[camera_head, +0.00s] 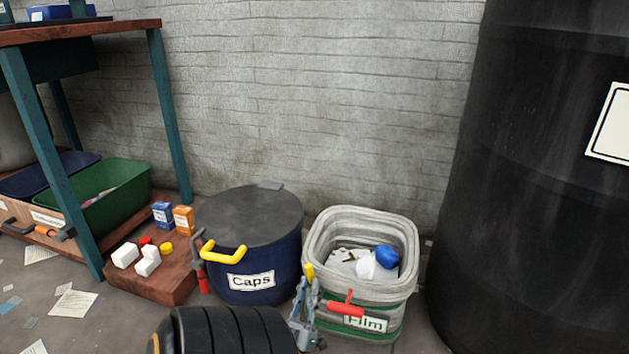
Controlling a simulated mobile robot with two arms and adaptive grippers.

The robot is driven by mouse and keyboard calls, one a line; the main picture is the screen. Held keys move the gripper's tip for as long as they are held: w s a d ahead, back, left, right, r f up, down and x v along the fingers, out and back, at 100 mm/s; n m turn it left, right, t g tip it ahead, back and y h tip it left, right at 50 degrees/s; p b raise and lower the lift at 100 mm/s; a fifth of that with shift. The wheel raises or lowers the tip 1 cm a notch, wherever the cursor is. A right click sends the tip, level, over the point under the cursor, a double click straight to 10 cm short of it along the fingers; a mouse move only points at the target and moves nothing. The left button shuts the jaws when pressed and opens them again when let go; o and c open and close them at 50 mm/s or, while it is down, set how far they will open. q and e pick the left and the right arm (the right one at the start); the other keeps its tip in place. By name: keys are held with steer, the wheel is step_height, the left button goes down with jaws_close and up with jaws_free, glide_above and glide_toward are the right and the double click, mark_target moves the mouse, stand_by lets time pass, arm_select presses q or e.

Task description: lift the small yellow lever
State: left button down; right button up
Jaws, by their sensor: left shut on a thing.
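The small yellow lever (310,271) stands up at the left side of the white-rimmed bin (318,232) labelled "Film". Only its yellow upper end shows, just above my left gripper (307,287). My left gripper is shut on the lever, and its fingers hide the lower part. My black arm comes in along the bottom edge. A larger yellow handle (223,255) is on the dark blue bin (285,262) labelled "Caps". My right gripper is not in view.
A red handle (345,308) juts from the Film bin beside my gripper. The Caps bin has a grey lid (248,213). A big black barrel (530,180) stands at the right. A low wooden block (170,283) with small boxes and pieces is at the left, by a teal-legged table.

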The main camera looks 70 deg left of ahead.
arm_select(q)
steer(key=shift+f, duration=0.1)
steer(key=c, duration=1.3)
jaws_free()
steer(key=shift+o, duration=0.2)
step_height(320, 180, up, 10)
